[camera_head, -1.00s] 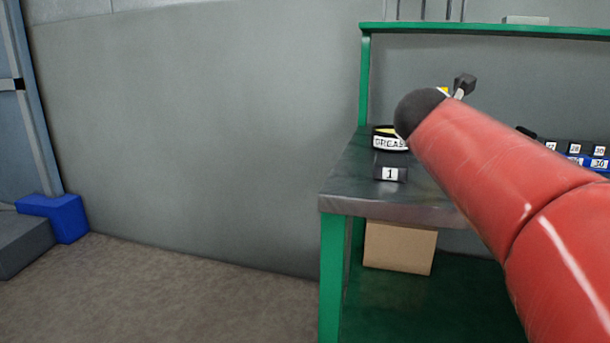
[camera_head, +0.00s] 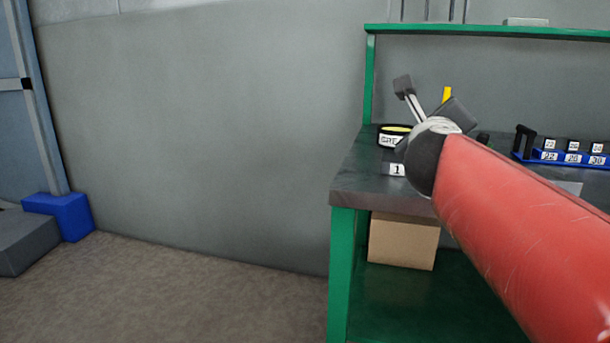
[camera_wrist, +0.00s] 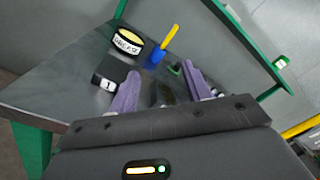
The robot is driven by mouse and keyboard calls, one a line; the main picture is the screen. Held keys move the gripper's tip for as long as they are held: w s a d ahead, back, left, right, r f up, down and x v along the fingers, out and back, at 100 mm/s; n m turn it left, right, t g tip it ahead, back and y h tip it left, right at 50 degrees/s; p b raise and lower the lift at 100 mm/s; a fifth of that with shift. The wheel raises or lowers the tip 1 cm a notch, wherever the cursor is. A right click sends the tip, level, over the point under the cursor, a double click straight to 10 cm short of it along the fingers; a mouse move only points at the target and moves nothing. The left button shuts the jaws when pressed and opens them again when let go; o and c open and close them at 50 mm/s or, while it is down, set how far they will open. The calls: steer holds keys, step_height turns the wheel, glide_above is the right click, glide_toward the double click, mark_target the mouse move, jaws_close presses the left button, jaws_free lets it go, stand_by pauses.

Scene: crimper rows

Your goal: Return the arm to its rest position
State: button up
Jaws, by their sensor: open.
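My gripper (camera_head: 430,100) is raised at the end of my red arm, over the left part of the workbench (camera_head: 352,185) in the head view. Its two fingers stand apart. In the wrist view the purple fingers of my gripper (camera_wrist: 160,84) are spread, with nothing held between them. The bench top (camera_wrist: 60,85) lies beyond the fingers. My arm hides part of the bench in the head view.
A grease tin (camera_wrist: 127,42), a black block labelled 1 (camera_wrist: 107,80) and a yellow-handled tool (camera_wrist: 169,37) in a blue holder stand on the bench. A blue rack (camera_head: 570,158) with numbered labels stands right. Floor at left (camera_head: 180,290) is clear.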

steer(key=s+a+f+n+g+y, duration=0.2)
steer(key=s+a+f+n+y, duration=0.3)
steer(key=n, duration=0.5)
steer(key=s+a+f+n+g+y, duration=0.1)
steer(key=s+a+f+n+y, duration=0.4)
steer(key=f+n, duration=0.4)
steer(key=s+d+f+n+g+h, duration=0.2)
steer(key=s+f+n+g, duration=0.2)
steer(key=s+f, duration=0.3)
steer(key=s+d+f+n+g+h, duration=0.2)
steer(key=s+f+n+g, duration=0.2)
steer(key=s+f+n, duration=0.3)
step_height(320, 180, down, 4)
steer(key=shift+s+f+g, duration=0.15)
steer(key=shift+s+g, duration=0.15)
steer(key=shift+s, duration=0.2)
